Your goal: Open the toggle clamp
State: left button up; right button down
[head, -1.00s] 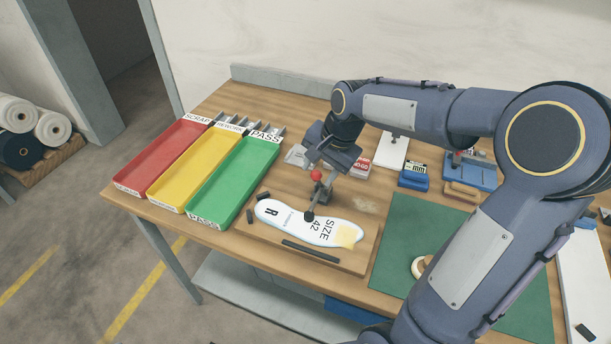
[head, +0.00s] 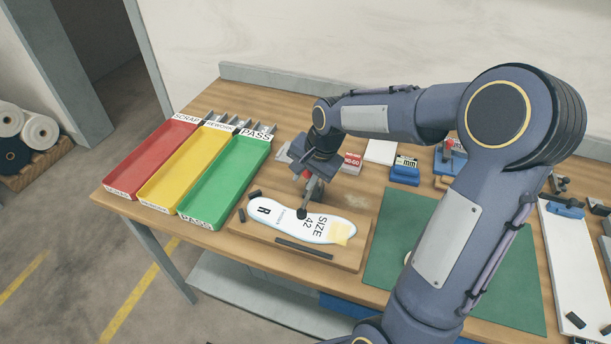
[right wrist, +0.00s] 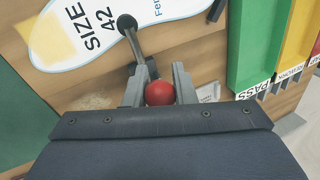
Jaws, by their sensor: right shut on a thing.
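The toggle clamp shows as a grey bar (head: 313,190) with a black tip (head: 301,213) over the white insole (head: 325,228), marked R and SIZE 42. The tip seems to rest on the insole; the bar also shows in the right wrist view (right wrist: 136,45). The clamp's red ball knob (right wrist: 159,93) sits between the fingers of my right gripper (right wrist: 158,80), which is shut on it. In the head view my right gripper (head: 308,178) partly hides the knob and the clamp's base. My left gripper is out of view.
The insole lies on a wooden board (head: 290,252). Left of it stand the green PASS tray (head: 226,180), a yellow tray (head: 187,168) and a red tray (head: 152,157). A green mat (head: 385,245) lies to the right. Small boxes and a blue block (head: 405,172) stand behind.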

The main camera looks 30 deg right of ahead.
jog(key=shift+d+r+p, duration=0.15)
jog(key=shift+r+p, duration=0.05)
jog(key=shift+p, duration=0.35)
jog(key=w+d+r+g+y+p, duration=0.1)
jog(key=y+p, duration=0.1)
jog(key=p, duration=0.1)
jog(key=shift+w+d+m+g, duration=0.2)
jog(key=shift+m+g, duration=0.1)
jog(key=shift+g, duration=0.1)
jog(key=shift+w+d+r+p, duration=0.2)
jog(key=shift+w+d+p, duration=0.25)
jog(key=shift+p, duration=0.1)
jog(key=w+d, duration=0.2)
jog(key=shift+w+d, duration=0.1)
jog(key=shift+d, duration=0.3)
jog(key=c, duration=2)
grip_release()
jog(key=shift+d+f, duration=0.1)
jog(key=o, duration=0.8)
jog(key=shift+a, duration=0.2)
